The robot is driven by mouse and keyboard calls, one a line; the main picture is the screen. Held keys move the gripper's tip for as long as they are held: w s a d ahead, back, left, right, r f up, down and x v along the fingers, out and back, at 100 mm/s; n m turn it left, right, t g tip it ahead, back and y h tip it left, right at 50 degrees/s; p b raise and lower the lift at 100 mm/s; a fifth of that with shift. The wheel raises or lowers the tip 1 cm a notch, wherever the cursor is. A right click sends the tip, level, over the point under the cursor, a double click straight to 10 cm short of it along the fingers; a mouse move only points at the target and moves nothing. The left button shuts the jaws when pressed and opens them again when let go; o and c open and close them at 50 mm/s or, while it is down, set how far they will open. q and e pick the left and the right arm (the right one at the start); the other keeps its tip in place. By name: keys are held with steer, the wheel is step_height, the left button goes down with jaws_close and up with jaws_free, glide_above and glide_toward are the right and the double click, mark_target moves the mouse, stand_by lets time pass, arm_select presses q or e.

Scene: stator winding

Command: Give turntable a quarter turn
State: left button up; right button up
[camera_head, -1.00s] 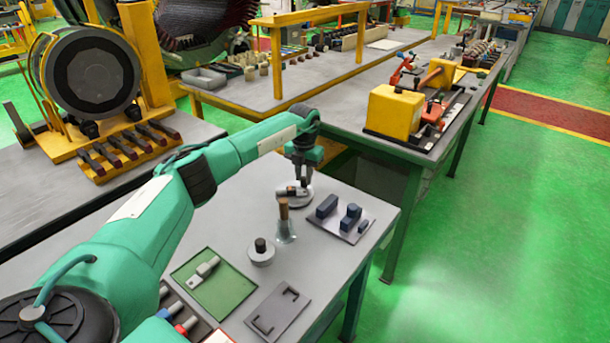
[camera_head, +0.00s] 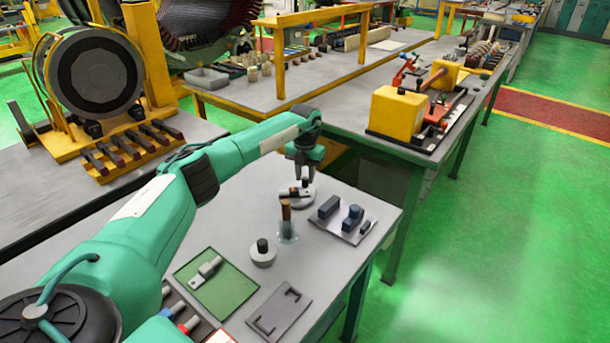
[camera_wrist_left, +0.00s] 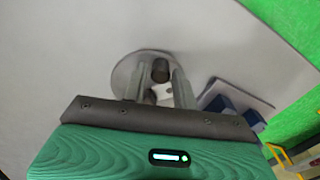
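The turntable (camera_head: 308,197) is a small round grey disc on the near table, with a short dark upright peg (camera_head: 305,184) and a small dark-and-light part (camera_head: 288,191) on it. In the left wrist view the disc (camera_wrist_left: 125,78) lies beyond my fingers, and the dark peg (camera_wrist_left: 160,70) shows between them. My left gripper (camera_head: 304,173) points down just above the turntable. In the wrist view its fingers (camera_wrist_left: 161,80) are apart, with a narrow gap beside the peg. My right gripper is in neither view.
A clear beaker with a brown-topped rod (camera_head: 287,232) stands close in front of the turntable. A plate with dark blue blocks (camera_head: 360,237) lies to its right. A round weight-like piece (camera_head: 263,256), a green mat (camera_head: 225,302) and a grey plate (camera_head: 268,322) lie nearer.

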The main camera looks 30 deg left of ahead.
arm_select(q)
steer(key=shift+o, duration=1.1)
steer(key=shift+r, duration=0.15)
step_height(320, 180, up, 14)
steer(key=b, duration=0.2)
steer(key=shift+f, duration=0.25)
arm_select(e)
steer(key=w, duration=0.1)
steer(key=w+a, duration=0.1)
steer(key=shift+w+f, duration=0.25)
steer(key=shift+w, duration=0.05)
